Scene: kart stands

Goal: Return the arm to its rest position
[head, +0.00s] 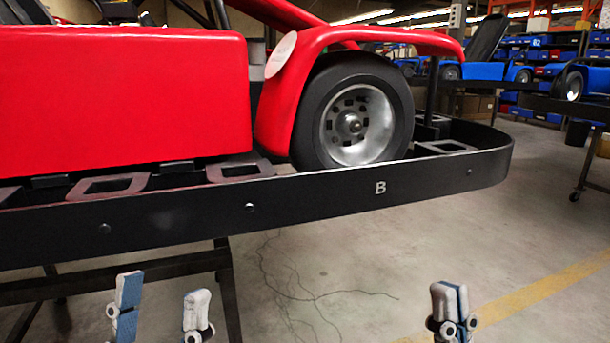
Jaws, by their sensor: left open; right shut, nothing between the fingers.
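My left gripper (161,301) shows at the lower left of the head view, pointing up. Its two fingers stand well apart with nothing between them. My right gripper (454,303) shows at the bottom, right of centre, also pointing up. Its fingers are together and it holds nothing. Both grippers appear below the black bumper rail in the picture, clear of the kart. The arms behind the grippers are cut off by the bottom edge.
A red kart with a black wheel (359,113) sits above a black bumper rail (300,200) marked B. A dark stand (226,290) supports it at left. Blue karts (483,71) and shelves of bins stand behind. Open concrete floor lies at right.

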